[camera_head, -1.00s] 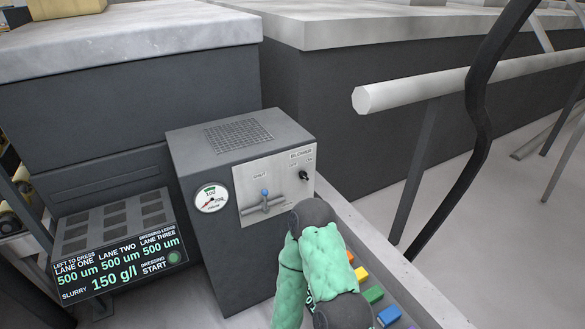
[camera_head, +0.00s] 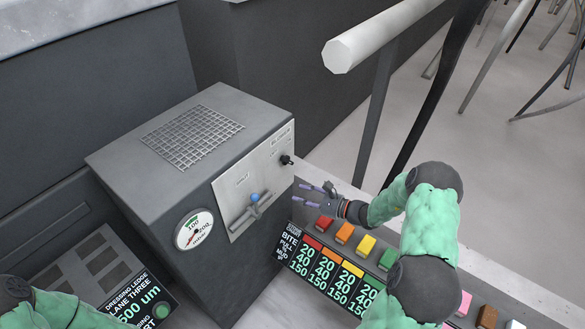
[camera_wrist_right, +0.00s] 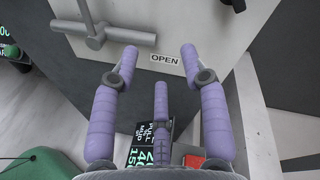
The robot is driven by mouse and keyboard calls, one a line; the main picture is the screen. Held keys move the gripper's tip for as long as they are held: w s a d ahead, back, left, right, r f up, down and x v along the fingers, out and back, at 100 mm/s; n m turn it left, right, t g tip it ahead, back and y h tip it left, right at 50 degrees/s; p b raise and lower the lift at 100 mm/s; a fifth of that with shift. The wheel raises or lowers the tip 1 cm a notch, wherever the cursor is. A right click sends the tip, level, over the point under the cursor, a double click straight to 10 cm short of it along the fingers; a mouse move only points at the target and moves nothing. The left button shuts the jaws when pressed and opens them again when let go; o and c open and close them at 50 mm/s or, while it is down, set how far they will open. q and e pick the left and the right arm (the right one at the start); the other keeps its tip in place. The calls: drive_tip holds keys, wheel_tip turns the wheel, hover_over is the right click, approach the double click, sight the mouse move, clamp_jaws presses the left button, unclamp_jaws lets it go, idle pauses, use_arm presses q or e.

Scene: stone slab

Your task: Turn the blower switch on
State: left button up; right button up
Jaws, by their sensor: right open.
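The blower switch (camera_head: 287,160) is a small black knob at the right end of the light panel (camera_head: 232,190) on the grey box's front. In the right wrist view the knob (camera_wrist_right: 236,4) shows only partly, cut by the top edge. My right gripper (camera_head: 308,194) is just in front of the box, below and right of the knob and not touching it. In the wrist view its purple fingers (camera_wrist_right: 160,56) are spread and empty, below the knob. My left gripper is out of view; part of my left arm shows at bottom left.
A blue-tipped valve lever (camera_head: 254,198) sits left of the switch, and a gauge (camera_head: 195,229) left of that. Coloured blocks (camera_head: 345,233) line a ledge at lower right. A white rail (camera_head: 390,35) stands behind my right arm.

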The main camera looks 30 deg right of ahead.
sight(287, 161)
drive_tip(key=d+r+m+t+h, duration=0.1)
drive_tip(key=d+r+t+h, duration=0.15)
drive_tip(key=d+r, duration=0.3)
drive_tip(key=b+x, duration=0.2)
drive_tip(key=x, duration=0.9)
drive_tip(key=shift+w+f+y, duration=0.15)
drive_tip(key=shift+f+y, duration=0.05)
drive_tip(key=shift+y, duration=0.25)
drive_tip(key=shift+d, duration=0.1)
clamp_jaws()
